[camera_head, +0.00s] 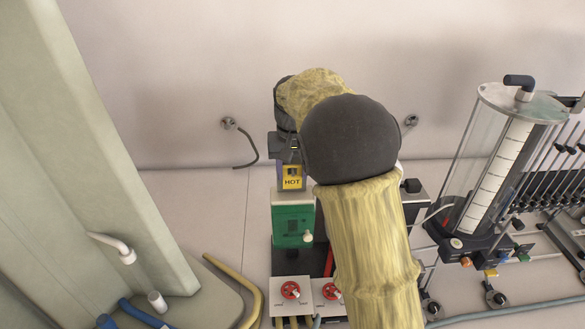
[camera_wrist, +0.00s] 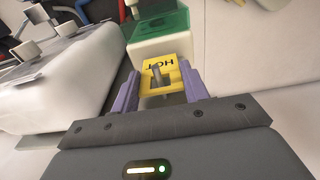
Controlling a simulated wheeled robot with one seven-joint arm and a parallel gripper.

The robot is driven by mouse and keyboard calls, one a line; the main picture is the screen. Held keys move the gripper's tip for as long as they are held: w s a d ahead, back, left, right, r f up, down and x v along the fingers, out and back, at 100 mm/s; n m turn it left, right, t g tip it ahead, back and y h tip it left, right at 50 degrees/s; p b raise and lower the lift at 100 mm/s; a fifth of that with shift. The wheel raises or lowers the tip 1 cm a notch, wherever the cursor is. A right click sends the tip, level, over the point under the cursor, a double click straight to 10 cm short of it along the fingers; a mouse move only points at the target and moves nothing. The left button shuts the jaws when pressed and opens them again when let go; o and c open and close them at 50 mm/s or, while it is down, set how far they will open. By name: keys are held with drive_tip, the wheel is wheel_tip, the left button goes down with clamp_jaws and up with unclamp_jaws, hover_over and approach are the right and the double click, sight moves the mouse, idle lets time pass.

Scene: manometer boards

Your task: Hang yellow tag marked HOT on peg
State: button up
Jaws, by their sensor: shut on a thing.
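The yellow tag marked HOT (camera_head: 292,183) hangs below my gripper (camera_head: 288,158) in the head view, lettering facing the camera. In the wrist view the tag (camera_wrist: 178,86) sits between the two purple fingers of my gripper (camera_wrist: 163,88), which is shut on it. Its lettering reads upside down there. A short grey peg (camera_wrist: 157,74) shows at the opening in the tag. I cannot tell how far it passes through. In the head view the peg is not clearly seen, with the gripper and tag in front of that spot.
A green-fronted white box (camera_head: 293,222) stands just below the tag. Red valve knobs (camera_head: 290,290) are lower down. A clear cylinder with a scale (camera_head: 494,165) stands to the right.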

idle(0.3)
drive_tip(key=o, duration=1)
drive_tip(key=shift+o, duration=0.2)
wheel_tip(320, 180, up, 17)
drive_tip(key=s, duration=0.1)
drive_tip(key=shift+s+r+b, duration=0.2)
drive_tip(key=shift+b, duration=0.25)
drive_tip(key=shift+d+f, duration=0.1)
